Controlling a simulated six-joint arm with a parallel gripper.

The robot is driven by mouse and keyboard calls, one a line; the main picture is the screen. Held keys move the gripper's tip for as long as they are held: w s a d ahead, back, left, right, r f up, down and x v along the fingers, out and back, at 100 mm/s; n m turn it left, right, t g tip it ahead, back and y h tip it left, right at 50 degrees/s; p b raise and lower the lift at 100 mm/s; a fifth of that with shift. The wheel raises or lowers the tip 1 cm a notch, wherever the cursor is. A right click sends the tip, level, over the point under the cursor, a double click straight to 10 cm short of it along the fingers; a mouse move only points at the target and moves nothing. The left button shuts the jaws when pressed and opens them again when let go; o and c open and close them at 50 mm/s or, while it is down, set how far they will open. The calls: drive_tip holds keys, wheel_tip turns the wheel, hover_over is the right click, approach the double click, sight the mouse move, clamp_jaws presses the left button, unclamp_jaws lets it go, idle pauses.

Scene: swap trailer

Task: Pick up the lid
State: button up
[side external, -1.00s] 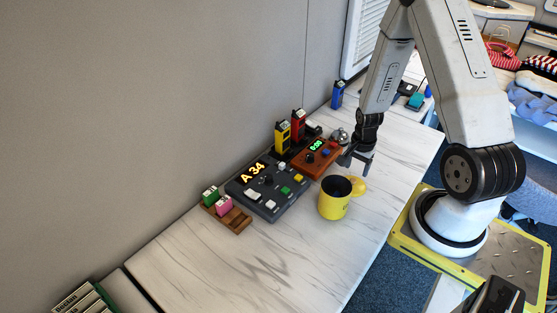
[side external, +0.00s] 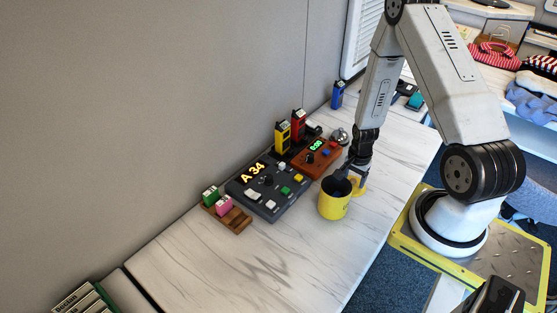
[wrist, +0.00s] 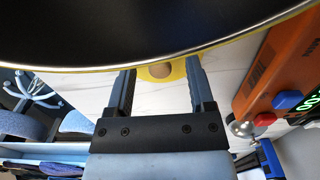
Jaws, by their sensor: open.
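A yellow mug (side external: 334,207) with a dark inside stands upright on the table. I cannot make out a separate lid in either view. My gripper (side external: 354,181) is open and low at the mug's handle side. In the wrist view the dark rounded rim and inside of the mug (wrist: 130,25) fill the top. The yellow handle (wrist: 178,70) shows between the tips of my gripper (wrist: 158,78), one finger on each side. I cannot tell whether the fingers touch it. The gripper hides part of the handle in the side view.
A dark console (side external: 268,192) with a lit "A 34" display and an orange timer box (side external: 316,158) stand left of and behind the mug. A silver bell-like dome (side external: 341,136) is farther back. The table (side external: 235,270) is clear in front.

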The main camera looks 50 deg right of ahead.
sight(353, 180)
clamp_jaws()
drive_tip(key=shift+r, duration=0.15)
idle(0.4)
wheel_tip(353, 180, up, 10)
idle(0.8)
idle(0.5)
drive_tip(key=a+r+n, duration=0.1)
drive_tip(key=a+r, duration=0.5)
drive_tip(key=a, duration=0.5)
drive_tip(key=shift+w+a+r, duration=0.15)
drive_tip(key=shift+a+r, duration=0.1)
drive_tip(key=shift+r, duration=0.1)
